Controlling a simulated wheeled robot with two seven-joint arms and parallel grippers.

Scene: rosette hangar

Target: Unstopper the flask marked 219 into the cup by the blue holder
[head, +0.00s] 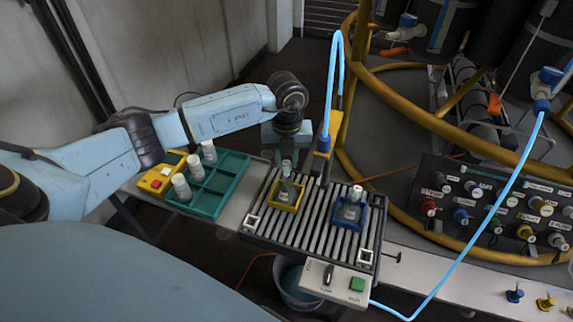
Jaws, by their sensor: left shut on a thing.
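My left gripper (287,166) points down over the yellow holder (285,204), shut at the top of the glass flask (286,189) standing in it. The fingers hide the flask's mouth, so I cannot tell whether they grip its stopper or neck. A second flask (351,212), with a white stopper (356,192), stands upright in the blue holder (337,219). The number 219 is not readable on either flask. A small white square cup (364,257) sits near the blue holder, at the slatted rack's front right corner. My right gripper is not in view.
A similar white square (251,222) is at the rack's left corner. A green tray (232,170) with several white-capped vials stands left, beside a yellow button box (157,179). A blue hose and a knob panel (490,215) are on the right.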

